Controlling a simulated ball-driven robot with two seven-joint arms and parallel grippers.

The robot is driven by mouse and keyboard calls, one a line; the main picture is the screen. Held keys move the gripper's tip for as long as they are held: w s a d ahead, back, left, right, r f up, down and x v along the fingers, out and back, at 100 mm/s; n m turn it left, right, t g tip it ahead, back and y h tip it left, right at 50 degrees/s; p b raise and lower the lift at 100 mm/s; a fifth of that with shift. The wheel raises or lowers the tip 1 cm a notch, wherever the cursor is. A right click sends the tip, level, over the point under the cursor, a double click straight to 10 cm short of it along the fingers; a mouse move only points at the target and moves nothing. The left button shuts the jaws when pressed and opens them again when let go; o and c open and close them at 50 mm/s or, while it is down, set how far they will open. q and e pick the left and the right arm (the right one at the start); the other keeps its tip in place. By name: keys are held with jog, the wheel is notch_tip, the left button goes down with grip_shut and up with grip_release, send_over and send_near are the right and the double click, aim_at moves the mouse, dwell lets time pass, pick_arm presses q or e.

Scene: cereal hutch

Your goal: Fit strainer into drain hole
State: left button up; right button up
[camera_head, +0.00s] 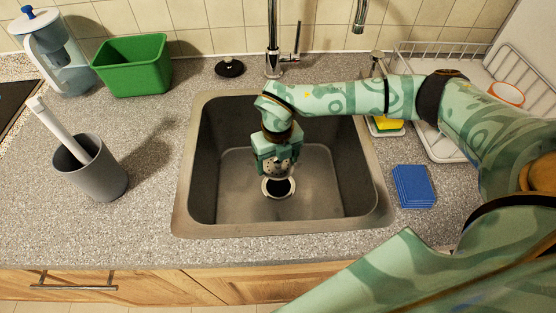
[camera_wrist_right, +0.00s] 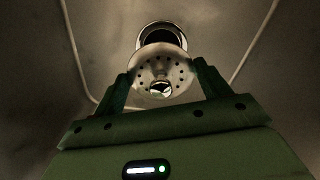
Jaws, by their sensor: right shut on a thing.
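The metal strainer (camera_head: 276,170) is held low inside the sink (camera_head: 215,217), and its perforated dish faces the right wrist camera (camera_wrist_right: 150,62). My right gripper (camera_head: 275,164) is shut on it, with a finger on each side in the wrist view (camera_wrist_right: 160,85). The round drain hole (camera_head: 280,188) with its bright metal ring lies in the sink floor, just beyond the strainer in the wrist view (camera_wrist_right: 162,33). The strainer partly covers the hole in both views. I cannot tell the exact gap between them. My left gripper is out of view.
The faucet (camera_head: 272,45) and a black stopper (camera_head: 230,68) are behind the sink. A green bin (camera_head: 135,65), a pitcher (camera_head: 60,55) and a grey cup (camera_head: 95,172) stand left. Blue cloths (camera_head: 413,186), a sponge (camera_head: 389,124) and a dish rack (camera_head: 440,140) are right.

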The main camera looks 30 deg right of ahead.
jog(key=shift+d+f+m, duration=0.1)
jog(key=shift+f+m, duration=0.35)
jog(key=shift+m, duration=0.25)
jog(key=shift+f+b, duration=2.35)
jog(key=shift+f, duration=0.3)
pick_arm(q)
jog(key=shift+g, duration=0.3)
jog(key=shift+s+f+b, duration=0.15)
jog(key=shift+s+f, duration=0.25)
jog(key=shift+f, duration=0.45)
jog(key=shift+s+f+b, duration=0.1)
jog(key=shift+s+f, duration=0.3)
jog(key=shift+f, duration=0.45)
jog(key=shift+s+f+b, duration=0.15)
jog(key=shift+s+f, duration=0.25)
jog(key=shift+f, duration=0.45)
pick_arm(e)
jog(key=shift+f, duration=1.25)
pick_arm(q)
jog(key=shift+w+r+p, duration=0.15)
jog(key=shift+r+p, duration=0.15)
pick_arm(e)
jog(key=shift+r, duration=0.1)
jog(key=shift+f, duration=0.3)
